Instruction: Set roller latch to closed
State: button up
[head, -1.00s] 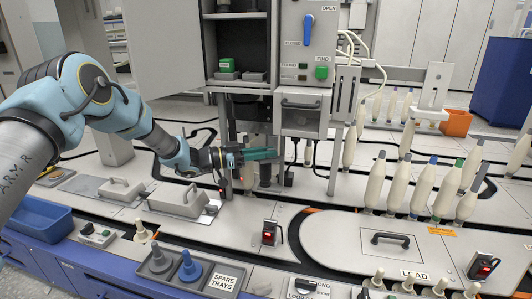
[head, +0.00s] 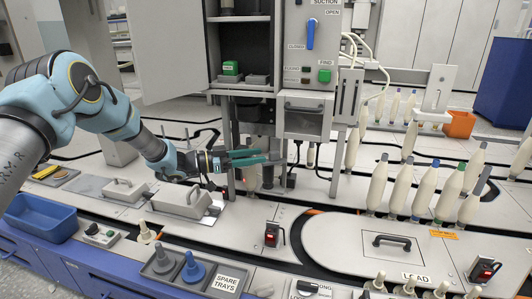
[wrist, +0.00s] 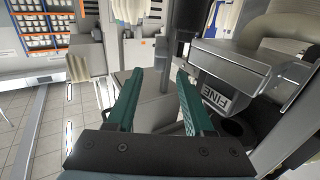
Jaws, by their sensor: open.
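My gripper (head: 264,158) is open and empty, with two teal fingers. In the head view it reaches right, in front of the posts under the cabinet. In the wrist view the fingers (wrist: 160,75) are spread apart with nothing between them. A grey box marked FINE (wrist: 212,95) lies just right of the right finger; I cannot tell if they touch. I cannot pick out the roller latch with certainty. The cabinet's blue suction handle (head: 310,35) stands nearly upright, between its OPEN and CLOSED labels.
A grey cabinet (head: 172,50) with an open door stands above the gripper. Below it is a grey drawer-like box (head: 303,121). Several pale bobbins (head: 378,185) stand to the right. A lidded tray (head: 184,200) and a blue bin (head: 42,215) lie left. The round LOAD plate (head: 350,237) is mostly clear.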

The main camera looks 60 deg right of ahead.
jog(key=p+v, duration=0.1)
jog(key=v, duration=0.5)
jog(key=shift+w+a, duration=0.1)
jog(key=shift+a, duration=0.05)
jog(key=shift+c, duration=0.4)
